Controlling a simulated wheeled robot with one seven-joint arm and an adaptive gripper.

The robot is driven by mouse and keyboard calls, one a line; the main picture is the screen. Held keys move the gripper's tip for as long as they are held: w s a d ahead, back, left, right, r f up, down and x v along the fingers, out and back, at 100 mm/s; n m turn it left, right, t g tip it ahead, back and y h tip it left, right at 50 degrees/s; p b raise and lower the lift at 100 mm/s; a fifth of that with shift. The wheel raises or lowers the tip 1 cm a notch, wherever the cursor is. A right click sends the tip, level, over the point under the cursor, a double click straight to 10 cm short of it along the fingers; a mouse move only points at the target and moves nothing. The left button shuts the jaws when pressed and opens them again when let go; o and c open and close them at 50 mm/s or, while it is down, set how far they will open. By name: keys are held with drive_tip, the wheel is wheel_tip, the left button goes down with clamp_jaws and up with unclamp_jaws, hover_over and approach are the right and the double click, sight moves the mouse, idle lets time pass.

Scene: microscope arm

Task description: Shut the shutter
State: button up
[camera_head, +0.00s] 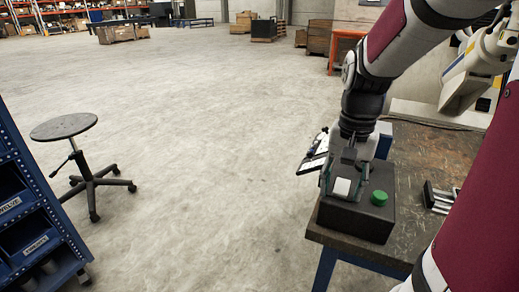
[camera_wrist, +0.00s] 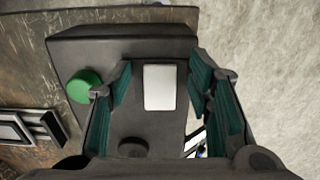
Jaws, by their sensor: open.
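A black box (camera_head: 362,219) stands on the table near its corner, with a round green button (camera_head: 379,198) and a white rectangular piece (camera_head: 342,187) on its top. The frames do not make clear which part is the shutter. In the wrist view the white piece (camera_wrist: 159,87) lies between the teal-padded fingers of my gripper (camera_wrist: 162,72), with a gap on each side. The green button (camera_wrist: 85,86) is outside the left finger. A small dark round knob (camera_wrist: 133,148) sits lower on the box (camera_wrist: 120,48). My gripper (camera_head: 345,176) is open and points down over the box.
The worn table (camera_head: 425,155) carries a metal bracket (camera_head: 438,197) right of the box and a white microscope-like device (camera_head: 478,65) at the back. A small rack (camera_head: 316,151) is behind my gripper. A stool (camera_head: 64,127) and blue shelf (camera_head: 35,215) stand left, with open floor between.

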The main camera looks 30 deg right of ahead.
clamp_jaws()
drive_tip(key=shift+r, duration=0.1)
drive_tip(key=shift+p, duration=0.45)
drive_tip(key=shift+d+r+g+y+p, duration=0.2)
drive_tip(key=shift+g+y+p, duration=0.25)
drive_tip(key=shift+p, duration=0.6)
drive_tip(key=y+p, duration=0.1)
drive_tip(key=g+p, duration=0.1)
drive_tip(key=p, duration=0.1)
drive_tip(key=shift+w+d+r+y, duration=0.1)
drive_tip(key=shift+w+d+y, duration=0.1)
drive_tip(key=shift+y, duration=0.15)
drive_tip(key=shift+w+g+y+p, duration=0.1)
drive_tip(key=shift+g+y+p, duration=0.35)
drive_tip(key=shift+p, duration=0.45)
